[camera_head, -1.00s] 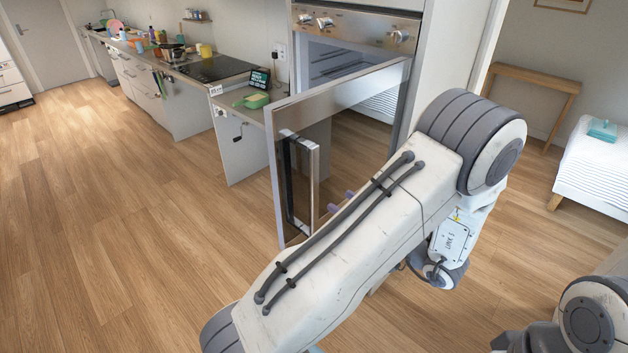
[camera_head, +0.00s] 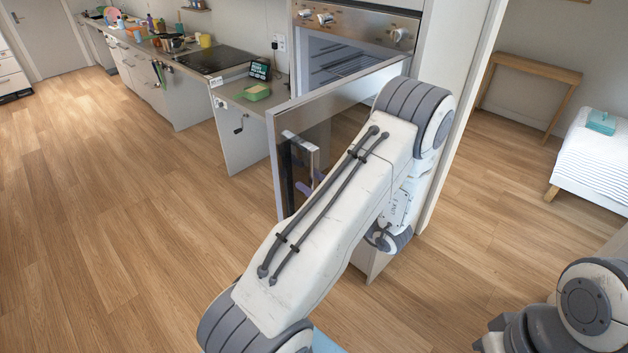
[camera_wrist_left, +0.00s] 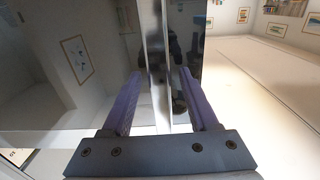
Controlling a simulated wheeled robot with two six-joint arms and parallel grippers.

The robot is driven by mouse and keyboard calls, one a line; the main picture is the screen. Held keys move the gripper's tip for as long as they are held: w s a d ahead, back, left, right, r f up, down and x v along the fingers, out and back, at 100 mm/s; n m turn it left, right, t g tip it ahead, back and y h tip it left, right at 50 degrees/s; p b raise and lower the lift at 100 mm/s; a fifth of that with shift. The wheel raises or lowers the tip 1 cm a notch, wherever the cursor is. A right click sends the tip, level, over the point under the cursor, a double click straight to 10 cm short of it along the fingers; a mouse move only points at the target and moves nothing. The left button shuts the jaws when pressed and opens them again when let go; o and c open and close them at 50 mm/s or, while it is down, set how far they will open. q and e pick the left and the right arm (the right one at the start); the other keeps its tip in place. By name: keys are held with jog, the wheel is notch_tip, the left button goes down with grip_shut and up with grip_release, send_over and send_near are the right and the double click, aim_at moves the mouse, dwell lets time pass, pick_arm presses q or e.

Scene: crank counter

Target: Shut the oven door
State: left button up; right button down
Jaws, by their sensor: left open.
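The oven door (camera_head: 345,103) stands open, swung out toward me and to the left from the tall oven (camera_head: 345,55). Its dark glass front carries a vertical metal handle (camera_head: 291,160) near its free left edge. My left gripper (camera_head: 310,183) is open, its purple fingers at the lower part of the handle. In the left wrist view, a vertical bar, seemingly the handle (camera_wrist_left: 158,75), shows between the open fingers (camera_wrist_left: 160,100); whether they touch it I cannot tell. My left arm hides the lower right of the door.
A wooden side table (camera_head: 535,72) and a white bed (camera_head: 590,160) stand right. The floor at left is clear.

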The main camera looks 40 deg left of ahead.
pick_arm(q)
grip_shut()
dwell(1.5)
